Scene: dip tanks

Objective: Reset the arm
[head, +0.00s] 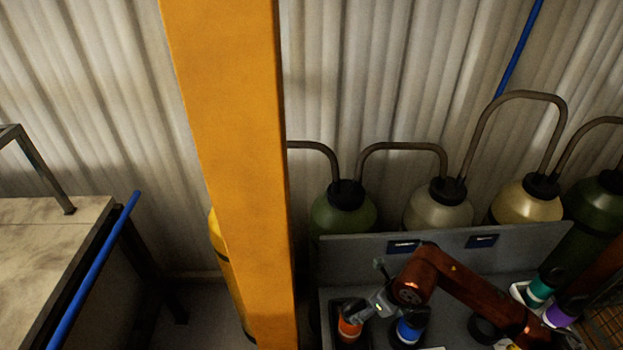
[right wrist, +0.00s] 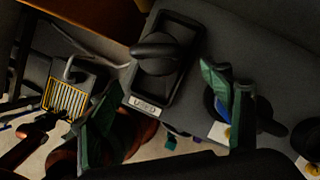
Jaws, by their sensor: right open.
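My right arm (head: 455,285), reddish brown, comes in from the lower right of the head view and bends over the grey station. Its gripper (head: 368,304) is above the station's left part, near an orange-topped item (head: 349,328) and a blue-topped item (head: 409,329). In the right wrist view the two green fingers of this gripper (right wrist: 160,88) are wide apart with nothing between them. A dark tray labelled USED (right wrist: 146,106) lies beyond them with a dark rounded object (right wrist: 157,52) in it. My left gripper is not in view.
The station's upright back panel (head: 350,262) stands behind the arm, with gas cylinders (head: 437,212) and pipes behind it. A teal item (head: 540,290) and a purple item (head: 558,314) stand to the right. An orange post (head: 235,150) rises left of the station. A table (head: 45,235) is far left.

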